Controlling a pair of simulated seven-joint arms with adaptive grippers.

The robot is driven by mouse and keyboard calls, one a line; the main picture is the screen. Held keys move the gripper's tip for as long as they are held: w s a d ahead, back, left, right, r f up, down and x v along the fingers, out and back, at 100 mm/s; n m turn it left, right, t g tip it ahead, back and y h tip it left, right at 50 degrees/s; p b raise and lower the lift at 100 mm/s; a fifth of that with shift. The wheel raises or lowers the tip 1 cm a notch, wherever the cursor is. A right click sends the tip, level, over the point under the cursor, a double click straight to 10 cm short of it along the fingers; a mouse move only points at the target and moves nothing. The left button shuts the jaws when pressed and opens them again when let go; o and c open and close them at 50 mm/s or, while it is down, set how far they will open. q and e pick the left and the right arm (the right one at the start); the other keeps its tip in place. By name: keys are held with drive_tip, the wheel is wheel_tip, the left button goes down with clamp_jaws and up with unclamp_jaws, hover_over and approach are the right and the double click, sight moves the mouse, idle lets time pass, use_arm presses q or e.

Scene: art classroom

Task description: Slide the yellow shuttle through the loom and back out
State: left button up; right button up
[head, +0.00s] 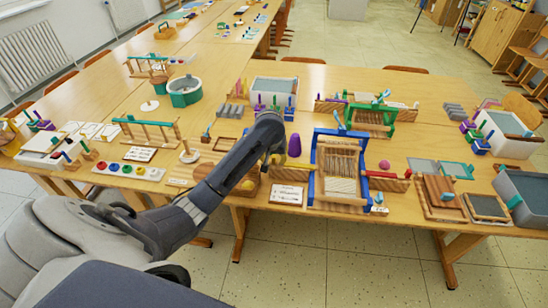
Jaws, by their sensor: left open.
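The loom (317,183) with a blue frame and pale threads stands upright near the front edge of the table, right of centre. My left gripper (275,153) is open, to the left of the loom and above the table. A small yellow piece (249,185) lies in a wooden holder just below my left forearm, partly hidden by it. I cannot tell for sure whether it is the yellow shuttle. My right gripper is not in view.
Wooden blocks flank the loom: one on the left (290,174), one on the right (387,184). A green-framed loom (372,117) stands behind. Wooden trays (440,197) and a grey bin (527,194) are at right.

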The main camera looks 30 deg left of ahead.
use_arm(q)
clamp_jaws()
idle(0.3)
